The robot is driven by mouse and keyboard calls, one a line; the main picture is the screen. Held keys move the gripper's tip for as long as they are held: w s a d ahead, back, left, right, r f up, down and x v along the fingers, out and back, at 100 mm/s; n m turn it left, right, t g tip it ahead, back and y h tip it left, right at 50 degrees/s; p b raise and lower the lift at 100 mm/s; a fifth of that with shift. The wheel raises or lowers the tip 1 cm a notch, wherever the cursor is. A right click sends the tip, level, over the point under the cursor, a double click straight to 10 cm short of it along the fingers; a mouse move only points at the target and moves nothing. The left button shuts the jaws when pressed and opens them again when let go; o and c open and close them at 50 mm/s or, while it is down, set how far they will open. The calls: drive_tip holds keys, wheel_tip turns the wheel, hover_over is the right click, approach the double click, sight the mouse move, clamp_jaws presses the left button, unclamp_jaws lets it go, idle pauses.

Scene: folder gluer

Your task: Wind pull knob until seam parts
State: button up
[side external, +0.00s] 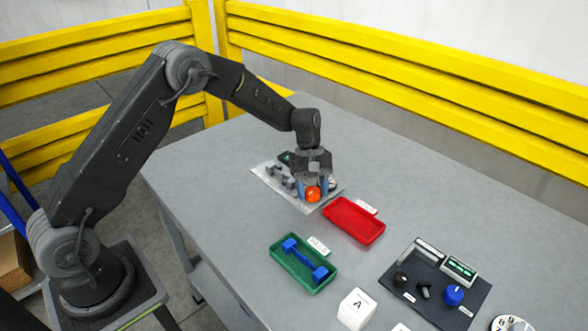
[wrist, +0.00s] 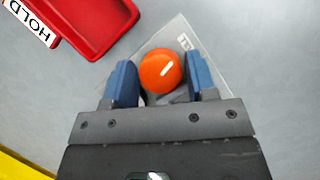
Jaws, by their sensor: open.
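An orange round knob (wrist: 160,71) with a white line mark sits between the two blue fingers of my gripper (wrist: 162,84) in the wrist view. The fingers stand apart, with a gap showing at least on the right side. In the side external view, the orange knob (side external: 312,194) shows at the front of a small fixture on a pale plate (side external: 308,208). My gripper (side external: 314,185) is over it, pointing down. The gripper hides much of the fixture, and I cannot make out a seam.
A red tray (side external: 354,221) lies close beside the plate, with a HOLD label in the wrist view (wrist: 32,22). A green tray (side external: 303,264) holds a blue dumbbell-shaped part. A black control panel (side external: 425,290) and a white block (side external: 356,308) stand further forward.

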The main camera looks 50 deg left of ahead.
drive_tip(key=shift+s+n+t+h, duration=0.1)
drive_tip(key=shift+n+t+h, duration=0.25)
drive_tip(key=shift+n, duration=0.65)
drive_tip(key=v, duration=1.4)
drive_tip(key=s+d+r+m+t+y, duration=0.1)
drive_tip(key=s+r+m, duration=0.3)
drive_tip(key=s, duration=0.5)
drive_tip(key=s+d+r+m+t+y, duration=0.2)
drive_tip(key=s+d+r+m+t, duration=0.1)
drive_tip(key=s+r, duration=0.5)
drive_tip(key=shift+s+r+m, duration=0.2)
drive_tip(key=shift+s+m, duration=0.7)
drive_tip(key=shift+s, duration=0.4)
drive_tip(key=shift+w, duration=0.15)
drive_tip(key=w+a+f+n+g+h, duration=0.2)
drive_tip(key=w+f+n, duration=0.4)
drive_tip(key=w, duration=0.3)
drive_tip(key=w+a+f+n+g+h, duration=0.1)
drive_tip(key=w+a+f+n, duration=0.1)
drive_tip(key=w+f+n, duration=0.45)
drive_tip(key=shift+m, duration=0.85)
drive_tip(key=w+x, duration=0.1)
drive_tip(key=x, duration=0.8)
drive_tip(key=w+x, duration=0.1)
drive_tip(key=x, duration=0.3)
drive_tip(key=shift+w+d+f, duration=0.2)
drive_tip(key=shift+w+f, duration=0.1)
drive_tip(key=shift+f, duration=0.1)
